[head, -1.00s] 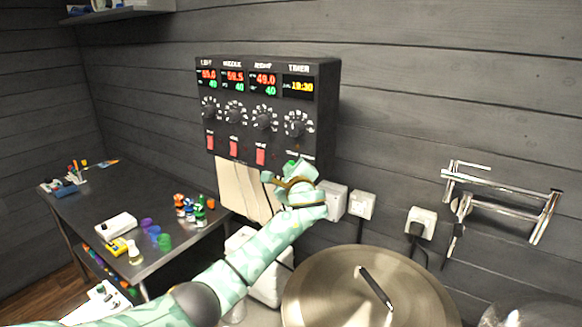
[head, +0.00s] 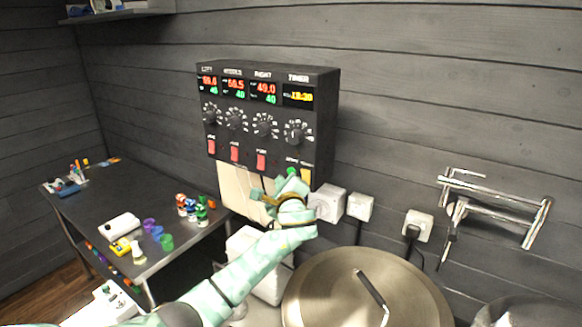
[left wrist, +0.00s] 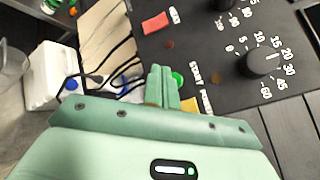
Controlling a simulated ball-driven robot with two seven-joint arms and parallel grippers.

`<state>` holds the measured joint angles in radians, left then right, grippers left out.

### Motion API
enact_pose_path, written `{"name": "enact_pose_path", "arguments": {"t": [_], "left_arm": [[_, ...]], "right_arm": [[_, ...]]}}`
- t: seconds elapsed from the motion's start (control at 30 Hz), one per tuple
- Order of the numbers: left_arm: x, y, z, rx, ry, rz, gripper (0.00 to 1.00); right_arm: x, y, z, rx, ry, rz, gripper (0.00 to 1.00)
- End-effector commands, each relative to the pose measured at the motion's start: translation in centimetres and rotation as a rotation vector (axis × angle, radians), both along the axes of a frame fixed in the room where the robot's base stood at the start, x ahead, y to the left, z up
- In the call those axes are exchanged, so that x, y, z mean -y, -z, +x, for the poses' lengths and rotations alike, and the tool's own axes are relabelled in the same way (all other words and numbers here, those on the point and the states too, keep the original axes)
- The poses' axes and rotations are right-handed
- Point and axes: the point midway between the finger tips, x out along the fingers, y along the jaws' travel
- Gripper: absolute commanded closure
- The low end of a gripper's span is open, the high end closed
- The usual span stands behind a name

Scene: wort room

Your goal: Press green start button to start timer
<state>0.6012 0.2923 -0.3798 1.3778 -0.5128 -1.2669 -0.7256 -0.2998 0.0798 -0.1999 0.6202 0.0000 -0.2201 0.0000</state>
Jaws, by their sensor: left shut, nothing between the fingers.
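A black control box (head: 327,115) hangs on the wall, with the timer display (head: 298,96) lit in yellow digits at its upper right. The green start button (head: 291,171) is at the lower right of the box's face, with a yellow button (head: 306,175) beside it. My left gripper (head: 289,182) is shut and empty, just below the green button. In the left wrist view the closed fingertips (left wrist: 161,72) lie beside the green button (left wrist: 177,79) and partly cover it. I cannot tell whether they touch it. My right gripper is out of view.
White outlets (head: 359,206) are on the wall right of the gripper. A large pot lid (head: 325,290) is below. A metal table (head: 115,185) with small coloured items stands at the left. Cables (left wrist: 115,85) run under the box.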

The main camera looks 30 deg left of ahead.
Motion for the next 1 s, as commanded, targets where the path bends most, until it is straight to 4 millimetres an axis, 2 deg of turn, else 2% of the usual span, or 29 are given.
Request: {"name": "enact_pose_path", "arguments": {"t": [0.03,0.23,1.0], "left_arm": [[0.0,-0.3,-0.6,-0.002,0.0,0.0,1.0],[-0.1,-0.2,-2.2,-0.001,0.0,0.001,1.0],[-0.2,0.0,-2.6,0.0,0.0,0.0,1.0]], "right_arm": [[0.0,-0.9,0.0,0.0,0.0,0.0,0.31],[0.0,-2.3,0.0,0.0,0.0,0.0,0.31],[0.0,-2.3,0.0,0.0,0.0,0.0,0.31]]}}
